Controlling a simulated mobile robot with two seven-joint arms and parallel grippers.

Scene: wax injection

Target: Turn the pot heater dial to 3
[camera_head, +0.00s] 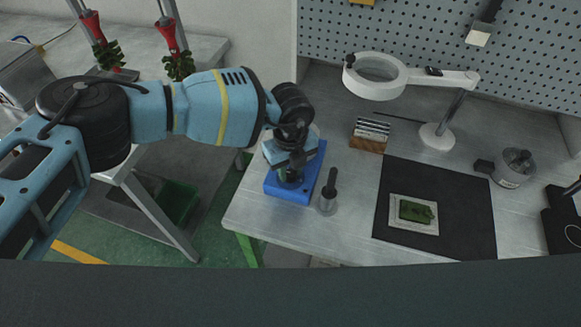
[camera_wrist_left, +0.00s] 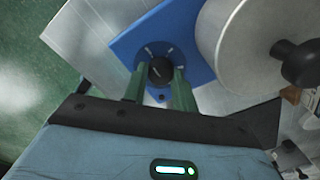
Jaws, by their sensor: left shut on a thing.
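The blue pot heater (camera_head: 310,170) stands near the left end of the workbench, and it fills the upper middle of the left wrist view (camera_wrist_left: 134,42). Its round black dial (camera_wrist_left: 160,70) has pale marks around it; I cannot read which number it points to. My left gripper (camera_head: 291,174) reaches down over the heater. In the left wrist view its two green fingers (camera_wrist_left: 159,84) stand on either side of the dial and are shut on it. A grey round pot (camera_wrist_left: 250,35) with a black handle is beside the dial; my arm mostly hides it in the head view.
A small clear container with a dark handle (camera_head: 328,192) stands just right of the heater. Farther right are a slotted wooden block (camera_head: 369,137), a black mat (camera_head: 465,200) with a green piece on a plate, and a ring lamp (camera_head: 378,90).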

